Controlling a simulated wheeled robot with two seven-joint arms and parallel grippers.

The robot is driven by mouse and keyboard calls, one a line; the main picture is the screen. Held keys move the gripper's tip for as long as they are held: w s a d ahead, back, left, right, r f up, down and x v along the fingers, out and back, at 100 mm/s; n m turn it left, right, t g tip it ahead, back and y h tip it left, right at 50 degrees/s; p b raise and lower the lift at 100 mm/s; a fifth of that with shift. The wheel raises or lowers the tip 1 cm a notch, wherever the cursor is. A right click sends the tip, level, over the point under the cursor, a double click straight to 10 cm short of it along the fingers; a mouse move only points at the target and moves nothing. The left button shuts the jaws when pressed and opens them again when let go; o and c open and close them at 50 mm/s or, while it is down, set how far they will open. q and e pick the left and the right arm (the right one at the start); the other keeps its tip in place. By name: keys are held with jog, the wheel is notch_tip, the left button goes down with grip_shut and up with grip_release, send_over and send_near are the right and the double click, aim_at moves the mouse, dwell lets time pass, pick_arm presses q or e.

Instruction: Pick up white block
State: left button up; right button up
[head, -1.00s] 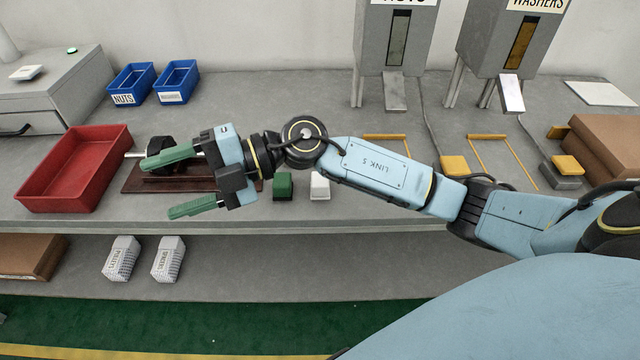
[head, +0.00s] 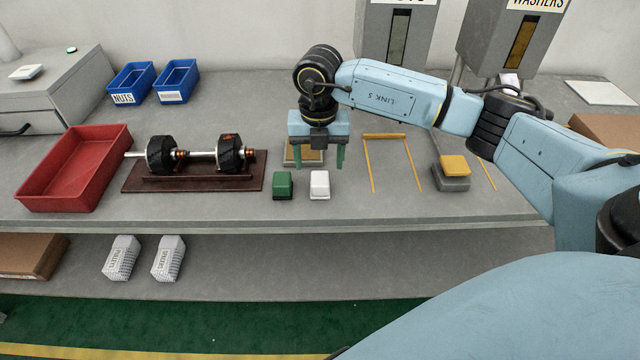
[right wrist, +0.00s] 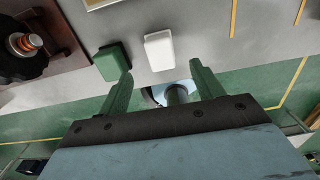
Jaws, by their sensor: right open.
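The white block (head: 319,185) stands on the grey table near its front edge, just right of a green block (head: 283,185). My right gripper (head: 319,160) is open and empty, pointing down above and slightly behind the white block. In the right wrist view the white block (right wrist: 159,51) shows ahead, between the lines of the two green fingers (right wrist: 163,82), apart from them. The green block (right wrist: 112,62) shows beside the left finger's tip there. My left gripper is not in view.
A dark board (head: 195,184) holding a rotor shaft lies left of the blocks. A red tray (head: 30,195) stands further left. A yellow-topped grey box (head: 452,178) stands to the right. The table's front edge is close to the blocks.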

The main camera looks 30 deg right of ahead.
aim_at(320, 178)
notch_tip(320, 178, down, 8)
jog(key=shift+w+d+r, duration=0.1)
jog(key=shift+d+r, duration=0.05)
jog(key=shift+r, duration=0.05)
dwell(0.3)
jog(key=c, duration=1.1)
jog(key=shift+r, duration=0.1)
